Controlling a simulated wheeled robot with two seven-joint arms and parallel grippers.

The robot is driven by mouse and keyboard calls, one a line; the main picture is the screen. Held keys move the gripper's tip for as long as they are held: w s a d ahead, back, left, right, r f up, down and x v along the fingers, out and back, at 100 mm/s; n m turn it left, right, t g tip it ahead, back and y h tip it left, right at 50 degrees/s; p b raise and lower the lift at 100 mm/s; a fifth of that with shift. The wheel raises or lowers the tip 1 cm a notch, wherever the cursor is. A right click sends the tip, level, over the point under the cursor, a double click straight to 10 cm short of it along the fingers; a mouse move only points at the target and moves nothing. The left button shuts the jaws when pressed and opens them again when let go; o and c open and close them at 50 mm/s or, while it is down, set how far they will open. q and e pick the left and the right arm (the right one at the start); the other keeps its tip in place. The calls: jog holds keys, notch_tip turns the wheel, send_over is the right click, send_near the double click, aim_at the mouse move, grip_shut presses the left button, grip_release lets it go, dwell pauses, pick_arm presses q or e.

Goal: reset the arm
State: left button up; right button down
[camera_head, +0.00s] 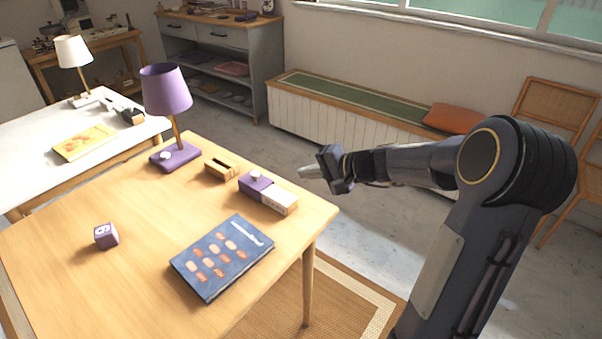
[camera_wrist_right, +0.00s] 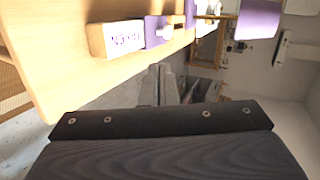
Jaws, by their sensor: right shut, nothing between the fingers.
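My right arm reaches in from the right in the head view, and its gripper (camera_head: 310,172) hangs in the air just beyond the right edge of the wooden table (camera_head: 130,210). The right gripper is shut and empty, its fingers together; in the right wrist view the fingers (camera_wrist_right: 160,84) point at the gap beside the table edge. Nearest to it on the table is a purple and white box with a small knob (camera_head: 268,192), which also shows in the right wrist view (camera_wrist_right: 120,39). The two do not touch. My left gripper is not in view.
On the table are a purple lamp (camera_head: 166,92), a small wooden holder (camera_head: 220,168), a blue book (camera_head: 222,257) and a purple cube (camera_head: 106,236). A bench (camera_head: 340,120) with an orange cushion (camera_head: 454,118) stands behind my arm. Chairs (camera_head: 556,105) are at the right.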

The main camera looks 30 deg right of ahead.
jog(key=shift+r, duration=0.1)
dwell(0.4)
jog(key=s+a+r+n+g+p, duration=0.2)
jog(key=s+a+r+n+p, duration=0.15)
jog(key=s+a+r, duration=0.35)
jog(key=s+a+r+n+g+p, duration=0.25)
jog(key=s+a+r+p, duration=0.2)
jog(key=s, duration=0.35)
jog(key=s+a+n+h+p, duration=0.2)
jog(key=s+n+p, duration=0.2)
jog(key=s, duration=1)
jog(key=shift+h, duration=0.4)
jog(key=shift+f+g, duration=0.1)
jog(key=shift+g, duration=0.15)
